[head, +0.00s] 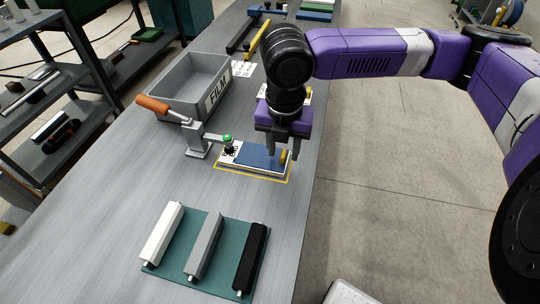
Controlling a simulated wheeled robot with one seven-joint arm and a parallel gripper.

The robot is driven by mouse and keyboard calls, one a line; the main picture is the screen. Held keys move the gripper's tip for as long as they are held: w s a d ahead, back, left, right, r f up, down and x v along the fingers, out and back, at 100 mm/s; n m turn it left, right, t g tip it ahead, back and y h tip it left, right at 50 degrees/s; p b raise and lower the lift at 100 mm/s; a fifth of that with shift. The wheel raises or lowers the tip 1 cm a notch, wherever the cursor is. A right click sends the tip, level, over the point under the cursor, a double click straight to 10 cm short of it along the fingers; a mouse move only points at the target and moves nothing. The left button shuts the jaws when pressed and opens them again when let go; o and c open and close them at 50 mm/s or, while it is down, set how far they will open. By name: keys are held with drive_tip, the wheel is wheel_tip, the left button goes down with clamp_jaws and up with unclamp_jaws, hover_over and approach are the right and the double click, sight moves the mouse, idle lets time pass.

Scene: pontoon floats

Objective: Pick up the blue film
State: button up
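The blue film (257,154) lies flat on a white plate (228,156) outlined by a yellow line on the bench. My gripper (284,156) points down at the right end of the film, with its fingers apart. A small gold knob or tab (283,157) shows between the fingers; I cannot tell whether either finger touches it. A toggle clamp (197,139) with an orange handle (153,104) stands left of the plate, and its arm reaches over the left end, near a green knob (228,138). The gripper hides part of the film's back right.
A grey bin (182,84) labelled FILM stands behind the clamp. A green mat (216,269) with white, grey and black bars lies in front. The bench's right edge is close to my gripper.

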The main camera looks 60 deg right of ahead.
drive_tip(key=shift+f, duration=0.2)
clamp_jaws()
drive_tip(key=shift+r, duration=0.2)
wheel_tip(320, 180, up, 20)
drive_tip(key=p, duration=0.1)
drive_tip(key=shift+p, duration=0.4)
